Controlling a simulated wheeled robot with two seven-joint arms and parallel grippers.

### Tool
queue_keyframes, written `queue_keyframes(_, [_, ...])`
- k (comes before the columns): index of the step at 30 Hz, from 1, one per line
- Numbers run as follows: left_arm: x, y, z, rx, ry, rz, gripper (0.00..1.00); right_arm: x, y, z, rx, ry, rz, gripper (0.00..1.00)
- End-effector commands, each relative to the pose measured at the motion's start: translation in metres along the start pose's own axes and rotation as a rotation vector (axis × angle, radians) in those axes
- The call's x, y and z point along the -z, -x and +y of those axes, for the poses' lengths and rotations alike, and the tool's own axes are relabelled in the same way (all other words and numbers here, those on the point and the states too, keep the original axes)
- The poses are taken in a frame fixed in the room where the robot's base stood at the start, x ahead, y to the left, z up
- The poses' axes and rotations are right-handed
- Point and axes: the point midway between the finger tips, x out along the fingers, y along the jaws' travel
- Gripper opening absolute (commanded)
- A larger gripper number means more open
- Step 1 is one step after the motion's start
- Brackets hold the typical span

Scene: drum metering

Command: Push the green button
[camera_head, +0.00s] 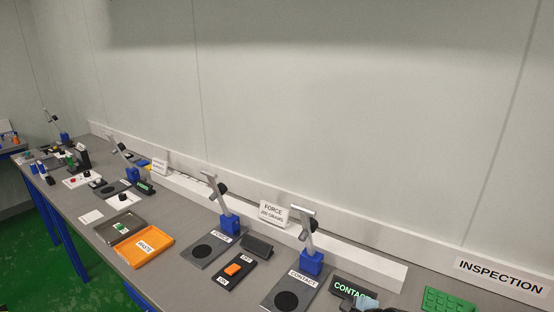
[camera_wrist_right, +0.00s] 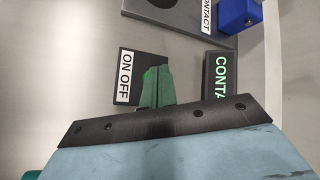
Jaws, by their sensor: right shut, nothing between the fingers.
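In the right wrist view a black switch box (camera_wrist_right: 126,62) with an "ON OFF" label lies on the grey bench. A small bright green patch, which looks like the green button (camera_wrist_right: 148,75), shows at the edge of my fingers; the rest is hidden behind them. My right gripper (camera_wrist_right: 157,72) is shut and empty, its green fingers together over the box. I cannot tell whether the tips touch the button. In the head view only a bit of my right arm shows at the bottom edge, beside the CONTACT display. My left gripper is in no view.
The black CONTACT display (camera_wrist_right: 219,76) stands just right of my fingers. Beyond are a grey CONTACT plate (camera_wrist_right: 178,14) and a blue block (camera_wrist_right: 238,14). In the head view, a green pad (camera_head: 447,300) lies right, and an orange tray (camera_head: 146,246) left.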

Motion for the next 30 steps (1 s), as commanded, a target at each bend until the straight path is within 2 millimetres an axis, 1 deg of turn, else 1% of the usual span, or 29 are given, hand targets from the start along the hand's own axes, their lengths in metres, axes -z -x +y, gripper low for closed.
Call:
queue_keyframes(24, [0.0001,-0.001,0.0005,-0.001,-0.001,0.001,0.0,0.0025,-0.0032,0.002,0.001,0.0,0.0,0.0])
queue_keyframes(30, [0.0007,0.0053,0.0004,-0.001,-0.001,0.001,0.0,0.0002,0.0001,-0.0002,0.0,-0.001,0.001,0.0])
